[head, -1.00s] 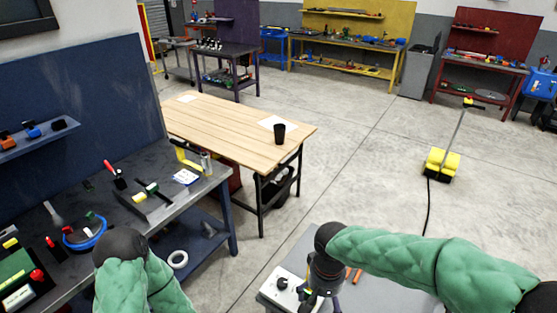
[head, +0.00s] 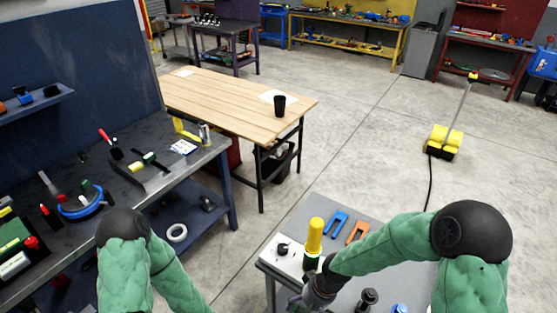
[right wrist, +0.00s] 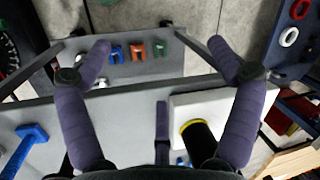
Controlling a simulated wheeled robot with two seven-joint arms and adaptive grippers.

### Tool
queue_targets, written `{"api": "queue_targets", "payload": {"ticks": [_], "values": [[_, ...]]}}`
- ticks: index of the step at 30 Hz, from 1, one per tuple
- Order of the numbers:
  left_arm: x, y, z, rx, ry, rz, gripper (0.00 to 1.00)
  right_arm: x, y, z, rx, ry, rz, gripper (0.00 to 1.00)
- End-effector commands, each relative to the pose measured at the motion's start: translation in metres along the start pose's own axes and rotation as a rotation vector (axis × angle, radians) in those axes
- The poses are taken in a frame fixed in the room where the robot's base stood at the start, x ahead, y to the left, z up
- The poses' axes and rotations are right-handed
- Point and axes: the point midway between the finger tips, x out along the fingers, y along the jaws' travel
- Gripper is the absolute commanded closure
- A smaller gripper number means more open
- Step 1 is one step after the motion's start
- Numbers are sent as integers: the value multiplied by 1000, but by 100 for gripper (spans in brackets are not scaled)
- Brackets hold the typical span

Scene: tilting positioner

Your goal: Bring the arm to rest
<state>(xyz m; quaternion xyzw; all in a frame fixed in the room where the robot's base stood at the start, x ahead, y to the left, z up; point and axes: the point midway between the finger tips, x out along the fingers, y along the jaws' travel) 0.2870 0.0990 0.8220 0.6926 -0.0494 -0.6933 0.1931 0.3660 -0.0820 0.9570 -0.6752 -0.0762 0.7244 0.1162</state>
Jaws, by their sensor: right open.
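My right arm in its green sleeve (head: 385,252) reaches in from the lower right over a grey table. Its gripper (right wrist: 160,45) is open and empty; in the right wrist view the two purple fingers stand wide apart. In the head view the gripper is low at the picture's bottom edge, partly cut off. A yellow-topped dark cylinder (head: 314,237) stands upright on a white plate (head: 288,258), just beyond the right wrist. My left arm (head: 125,262) shows at the lower left, bent; its gripper is out of view.
The grey table (head: 330,208) also holds a blue clip (head: 336,223), an orange clip (head: 357,232) and dark knobs. A dark workbench (head: 150,190) with tools stands left, a wooden table (head: 230,105) behind. Open floor lies right, with a yellow-footed stand (head: 443,142).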

Motion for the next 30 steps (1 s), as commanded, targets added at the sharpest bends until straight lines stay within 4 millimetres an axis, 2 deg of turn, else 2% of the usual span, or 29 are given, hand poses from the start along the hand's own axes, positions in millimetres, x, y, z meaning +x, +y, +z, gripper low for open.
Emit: {"api": "queue_targets", "payload": {"ticks": [1, 6, 9, 13, 16, 19, 30], "values": [[17, -6, 0, 0, -1, 0, 60, 35, 11, 6, 16, -10, -19, 9], [45, -16, -1, 0, -1, 0, 60, 112, 34, 21, 56, 13, -73, 9], [61, -22, -2, 0, -1, 0, 60, 152, 49, 32, 82, 32, -88, 9], [77, -28, -2, 0, -1, 0, 60, 191, 66, 47, 112, 55, -90, 9], [85, -30, -3, 0, -1, 0, 60, 210, 75, 55, 126, 70, -86, 9], [88, -31, -3, 0, -1, 0, 60, 218, 81, 59, 133, 80, -81, 9], [87, -31, -3, 0, 0, 0, 60, 220, 82, 61, 134, 85, -79, 9]]}}
